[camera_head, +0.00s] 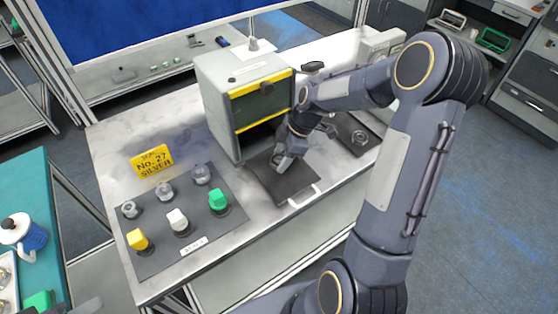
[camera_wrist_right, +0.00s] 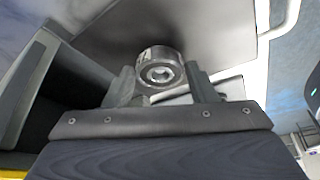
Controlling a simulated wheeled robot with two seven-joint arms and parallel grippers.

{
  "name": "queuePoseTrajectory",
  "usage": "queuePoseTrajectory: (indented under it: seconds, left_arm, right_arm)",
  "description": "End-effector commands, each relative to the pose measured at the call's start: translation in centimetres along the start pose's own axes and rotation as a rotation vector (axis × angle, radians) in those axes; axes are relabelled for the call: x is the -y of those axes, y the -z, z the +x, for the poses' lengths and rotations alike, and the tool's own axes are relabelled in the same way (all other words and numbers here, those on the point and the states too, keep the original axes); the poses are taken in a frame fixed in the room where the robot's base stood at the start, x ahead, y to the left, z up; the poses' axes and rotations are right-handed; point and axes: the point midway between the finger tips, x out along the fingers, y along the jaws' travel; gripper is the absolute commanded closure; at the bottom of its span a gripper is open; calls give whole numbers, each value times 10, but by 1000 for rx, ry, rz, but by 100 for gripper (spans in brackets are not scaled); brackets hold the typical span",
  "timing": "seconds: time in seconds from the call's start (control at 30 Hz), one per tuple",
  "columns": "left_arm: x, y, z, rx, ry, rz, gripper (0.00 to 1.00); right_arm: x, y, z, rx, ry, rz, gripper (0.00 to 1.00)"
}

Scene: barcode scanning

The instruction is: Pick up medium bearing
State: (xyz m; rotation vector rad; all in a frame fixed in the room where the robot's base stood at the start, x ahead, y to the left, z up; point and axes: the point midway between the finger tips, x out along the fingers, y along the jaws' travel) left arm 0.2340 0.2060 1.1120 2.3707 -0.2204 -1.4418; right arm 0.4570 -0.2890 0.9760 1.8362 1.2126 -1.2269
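My right gripper (camera_head: 284,160) reaches down to a dark tray (camera_head: 297,190) in front of the grey box. In the right wrist view, a silver ring-shaped bearing (camera_wrist_right: 160,69) sits at the fingertips of the right gripper (camera_wrist_right: 160,78), one finger on each side. The fingers are apart, with little or no gap to the bearing; whether they press on it I cannot tell. The head view largely hides this bearing behind the gripper. Another metal part (camera_head: 360,138) lies on a dark pad farther right. My left gripper is not in view.
A grey box with yellow edges (camera_head: 226,94) stands close behind the right gripper. A dark mat (camera_head: 152,262) at left holds silver parts and yellow, white (camera_head: 177,219) and green (camera_head: 217,199) pieces. A yellow sign (camera_head: 152,161) stands behind it.

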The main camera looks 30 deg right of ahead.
Motion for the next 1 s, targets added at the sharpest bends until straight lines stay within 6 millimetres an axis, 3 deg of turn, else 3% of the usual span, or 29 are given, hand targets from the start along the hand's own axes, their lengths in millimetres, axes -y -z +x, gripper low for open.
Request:
queuePoseTrajectory:
  seconds: [0.03, 0.23, 0.67, 0.8, 1.0]
  left_arm:
    - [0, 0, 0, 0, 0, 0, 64]
    - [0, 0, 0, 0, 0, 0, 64]
    - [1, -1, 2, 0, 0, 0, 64]
    - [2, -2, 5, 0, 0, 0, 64]
    - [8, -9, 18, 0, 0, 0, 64]
  right_arm:
    - [0, 0, 0, 0, 0, 0, 56]
    - [0, 0, 0, 0, 0, 0, 81]
    - [-1, 5, -11, -1, -4, -1, 81]
    - [-1, 12, -30, -1, -6, -2, 81]
    - [37, 22, -73, -1, -12, -3, 81]
